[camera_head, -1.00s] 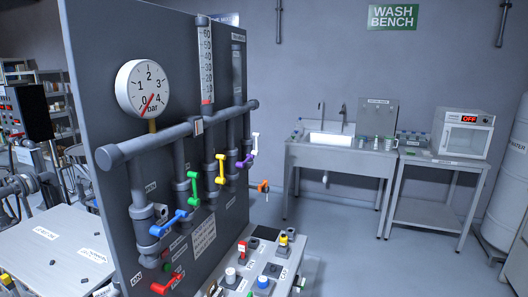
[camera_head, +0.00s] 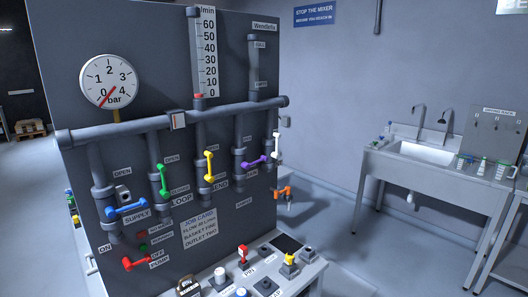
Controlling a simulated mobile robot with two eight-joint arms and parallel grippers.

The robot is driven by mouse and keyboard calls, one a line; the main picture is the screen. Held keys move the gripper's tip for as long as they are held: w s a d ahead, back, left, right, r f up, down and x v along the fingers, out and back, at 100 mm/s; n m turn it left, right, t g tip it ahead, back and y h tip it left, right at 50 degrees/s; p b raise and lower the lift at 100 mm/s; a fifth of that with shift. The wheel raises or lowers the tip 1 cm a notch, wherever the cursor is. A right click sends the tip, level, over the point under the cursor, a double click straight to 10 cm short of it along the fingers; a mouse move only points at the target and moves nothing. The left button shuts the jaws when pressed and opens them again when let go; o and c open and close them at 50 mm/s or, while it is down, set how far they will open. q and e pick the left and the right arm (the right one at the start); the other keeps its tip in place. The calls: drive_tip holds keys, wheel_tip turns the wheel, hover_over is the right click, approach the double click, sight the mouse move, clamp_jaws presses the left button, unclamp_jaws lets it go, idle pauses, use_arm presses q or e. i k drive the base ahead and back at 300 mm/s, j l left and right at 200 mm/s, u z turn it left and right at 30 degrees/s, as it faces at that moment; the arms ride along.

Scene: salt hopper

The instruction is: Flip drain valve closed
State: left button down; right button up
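A grey panel (camera_head: 150,60) carries a row of valves with coloured handles. The blue handle (camera_head: 126,209) at the supply label lies crosswise. The green handle (camera_head: 163,181) and yellow handle (camera_head: 208,167) stand upright. The purple handle (camera_head: 253,162) lies crosswise. The white handle (camera_head: 277,147) at the panel's right edge stands upright. An orange handle (camera_head: 284,191) sits low beyond that edge. I cannot read which one is labelled drain. Neither of my grippers is in view.
A pressure gauge (camera_head: 109,81) and a red pump lever (camera_head: 135,263) are on the panel. A control table (camera_head: 312,273) with several knobs stands in front. A sink bench (camera_head: 400,170) stands at right. The floor between panel and bench is clear.

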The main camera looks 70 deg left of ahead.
sight(246, 166)
drive_tip(key=i+j+u, duration=0.15)
drive_tip(key=i+u, duration=0.5)
drive_tip(key=u, duration=0.25)
drive_tip(key=i+l+u, duration=0.1)
drive_tip(key=i+u, duration=0.25)
drive_tip(key=u, duration=0.15)
